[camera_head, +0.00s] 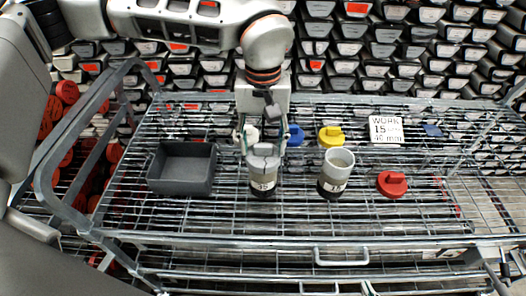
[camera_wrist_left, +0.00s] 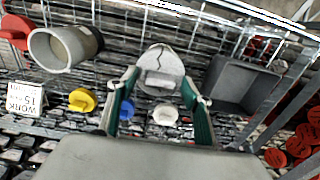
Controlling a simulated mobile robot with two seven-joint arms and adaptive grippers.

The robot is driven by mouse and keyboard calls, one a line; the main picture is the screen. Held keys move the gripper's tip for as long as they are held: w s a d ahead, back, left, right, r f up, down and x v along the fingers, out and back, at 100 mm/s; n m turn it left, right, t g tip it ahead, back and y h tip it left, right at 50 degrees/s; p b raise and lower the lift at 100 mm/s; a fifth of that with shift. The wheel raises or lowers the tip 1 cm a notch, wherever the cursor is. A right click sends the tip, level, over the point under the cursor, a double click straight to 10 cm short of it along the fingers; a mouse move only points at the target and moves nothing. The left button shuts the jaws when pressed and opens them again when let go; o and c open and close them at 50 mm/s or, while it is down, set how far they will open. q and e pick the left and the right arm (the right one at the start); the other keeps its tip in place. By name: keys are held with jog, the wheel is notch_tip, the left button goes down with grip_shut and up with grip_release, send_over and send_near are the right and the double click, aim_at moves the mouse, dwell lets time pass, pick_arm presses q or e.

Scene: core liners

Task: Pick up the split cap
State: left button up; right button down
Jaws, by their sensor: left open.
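The split cap (camera_head: 264,151) is grey with a dark crack across its top and sits on an upright canister (camera_head: 263,187) labelled "35". In the left wrist view the cap (camera_wrist_left: 160,60) shows its crack and a raised grip bar. My left gripper (camera_head: 265,138) is open and points down at the cap. In the left wrist view its two green-lined fingers (camera_wrist_left: 160,92) stand on either side of the cap's grip bar, with nothing held. I cannot tell whether the fingertips touch the cap. My right gripper is not in view.
A grey bin (camera_head: 183,187) stands left. An open, uncapped canister (camera_head: 336,170) stands right. White (camera_head: 249,134), blue (camera_head: 295,135), yellow (camera_head: 331,137) and red (camera_head: 392,184) caps lie on the wire rack. A sign (camera_head: 386,129) reads "WORK 15". The rack's front is clear.

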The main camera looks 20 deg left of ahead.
aim_at(263, 145)
pick_arm(q)
jog(key=shift+f, duration=0.25)
jog(key=c, duration=1)
jog(key=shift+o, duration=0.2)
jog(key=shift+r, duration=0.1)
notch_tip(263, 145, up, 20)
jog(key=p, duration=0.1)
